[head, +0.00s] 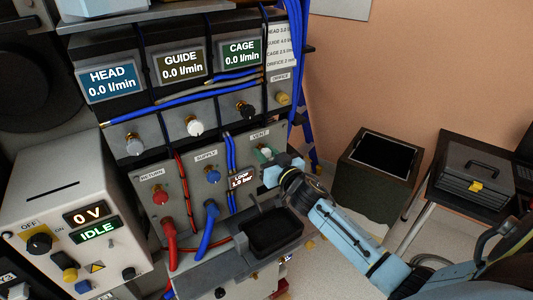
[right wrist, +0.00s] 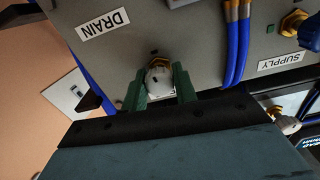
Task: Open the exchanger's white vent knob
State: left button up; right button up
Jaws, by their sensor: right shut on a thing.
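The exchanger's white vent knob (right wrist: 158,78) sits on a brass stem on the grey panel (right wrist: 195,40). In the right wrist view it is between the two green fingers of my right gripper (right wrist: 160,90), which is shut on it. In the head view my right gripper (head: 266,156) reaches the panel's upper right, just below the VENT label (head: 260,134). The fingers mostly cover the knob there. Its turn position cannot be told. My left gripper is not in view.
Blue hoses (right wrist: 236,40) run close beside the right gripper. A red knob (head: 160,196) and a black tray (head: 273,234) are nearby. White and black knobs sit on the row above.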

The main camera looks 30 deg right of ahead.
jog(key=n, duration=0.8)
jog(key=shift+p, duration=0.3)
jog(key=n, duration=0.4)
jog(key=shift+f+n, duration=0.1)
jog(key=shift+n, duration=2.1)
jog(key=o, duration=1)
jog(key=shift+c, duration=0.2)
jog(key=s+b, duration=0.1)
jog(key=s, duration=1.2)
jog(key=shift+s+a, duration=0.15)
jog(key=shift+s, duration=0.05)
